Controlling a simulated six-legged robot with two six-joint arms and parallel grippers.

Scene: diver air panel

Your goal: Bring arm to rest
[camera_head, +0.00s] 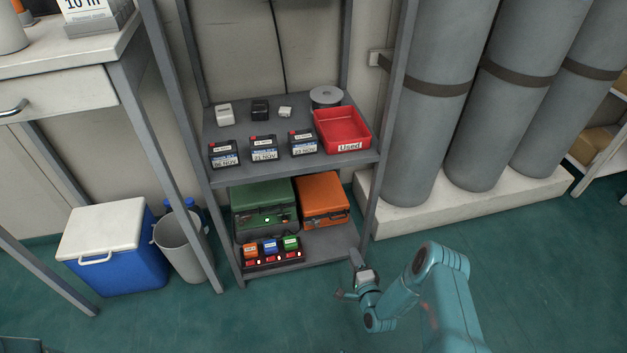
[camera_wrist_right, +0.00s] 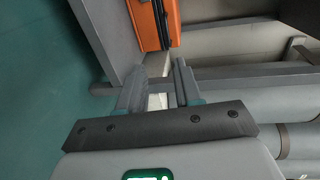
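My right arm (camera_head: 400,299) comes in from the lower right in the head view. Its gripper (camera_head: 347,277) is above the green floor, in front of the grey shelf's (camera_head: 330,244) lower right corner. In the right wrist view the two fingers (camera_wrist_right: 159,88) stand apart with nothing between them. The orange case (camera_wrist_right: 152,22) shows beyond the fingertips there, apart from them. My left gripper is not in view.
The shelf holds a red "Used" tray (camera_head: 341,131), dated battery packs (camera_head: 263,149), a green case (camera_head: 262,201) and a charger (camera_head: 272,256). Grey cylinders (camera_head: 430,120) stand right on a pale plinth (camera_head: 470,212). A blue cooler (camera_head: 115,255) and bin (camera_head: 181,247) stand left.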

